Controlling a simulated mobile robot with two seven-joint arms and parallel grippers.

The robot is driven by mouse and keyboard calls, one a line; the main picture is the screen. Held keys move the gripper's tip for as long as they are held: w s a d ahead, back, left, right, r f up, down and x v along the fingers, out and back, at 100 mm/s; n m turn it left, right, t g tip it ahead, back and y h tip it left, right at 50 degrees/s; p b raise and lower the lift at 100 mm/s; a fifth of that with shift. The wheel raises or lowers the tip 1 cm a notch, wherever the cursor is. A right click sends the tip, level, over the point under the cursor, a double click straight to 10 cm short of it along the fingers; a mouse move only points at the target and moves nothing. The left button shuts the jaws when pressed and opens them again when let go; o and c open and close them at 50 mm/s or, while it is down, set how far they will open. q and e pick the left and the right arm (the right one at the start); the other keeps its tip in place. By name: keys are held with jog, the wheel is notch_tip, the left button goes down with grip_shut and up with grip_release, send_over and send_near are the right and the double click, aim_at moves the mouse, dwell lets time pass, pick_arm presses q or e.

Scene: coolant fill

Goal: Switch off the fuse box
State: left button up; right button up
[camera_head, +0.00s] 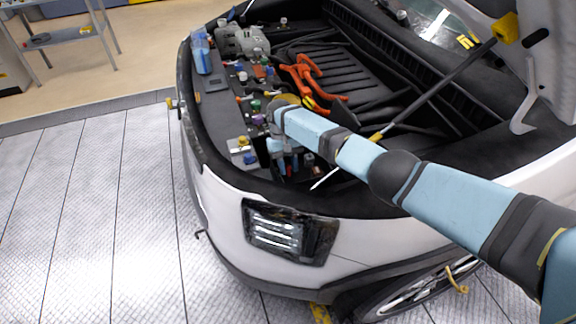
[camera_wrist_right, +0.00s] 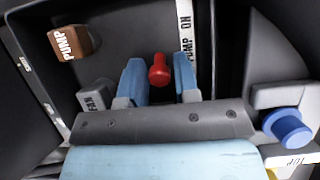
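The fuse box shows in the right wrist view as an open dark compartment (camera_wrist_right: 225,75) with a strip marked PUMP ON. A red switch knob (camera_wrist_right: 158,70) stands in it, and a brown block marked PUMP (camera_wrist_right: 75,42) sits at the upper left. My right gripper (camera_wrist_right: 160,75) is open, with its two blue fingers on either side of the red knob. I cannot tell whether either finger touches it. In the head view my right gripper (camera_head: 284,162) points down into the front of the engine bay and hides part of the box. My left gripper is out of view.
A grey block marked FAN (camera_wrist_right: 95,95) lies just left of the fingers, and a blue cap (camera_wrist_right: 287,130) is at the right. The car's front rim, an orange cable (camera_head: 302,75) and the hood prop (camera_head: 430,92) surround my right arm.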

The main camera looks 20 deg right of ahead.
jog(key=shift+o, duration=1.1)
jog(key=b+v, duration=0.2)
jog(key=v, duration=1.1)
jog(key=shift+r, duration=0.35)
jog(key=shift+w, duration=0.15)
